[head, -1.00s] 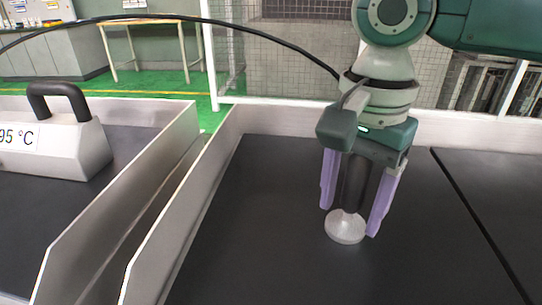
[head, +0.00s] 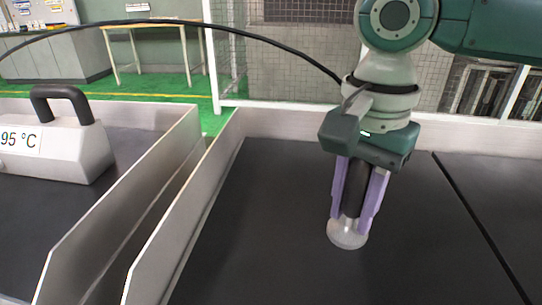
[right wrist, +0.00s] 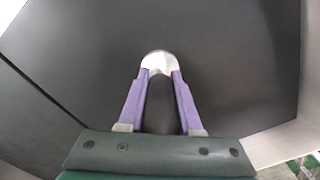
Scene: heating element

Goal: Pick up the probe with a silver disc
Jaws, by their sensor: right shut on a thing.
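The probe has a black handle (head: 355,188) and a silver disc (head: 347,234) at its lower end. It stands upright, disc down, at the dark surface (head: 270,220); I cannot tell whether the disc touches it. My right gripper (head: 357,212) points down with its purple fingers shut on the probe's handle. In the right wrist view the fingers close on both sides of the black handle (right wrist: 160,105), and the disc (right wrist: 159,62) shows beyond the fingertips. My left gripper is not in view.
A grey block with a black handle and a "95 °C" label (head: 60,145) sits in the left tray. Metal walls (head: 175,225) with a gap between them separate the two trays. A black cable (head: 240,32) arcs to my right wrist. The dark surface left of the probe is clear.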

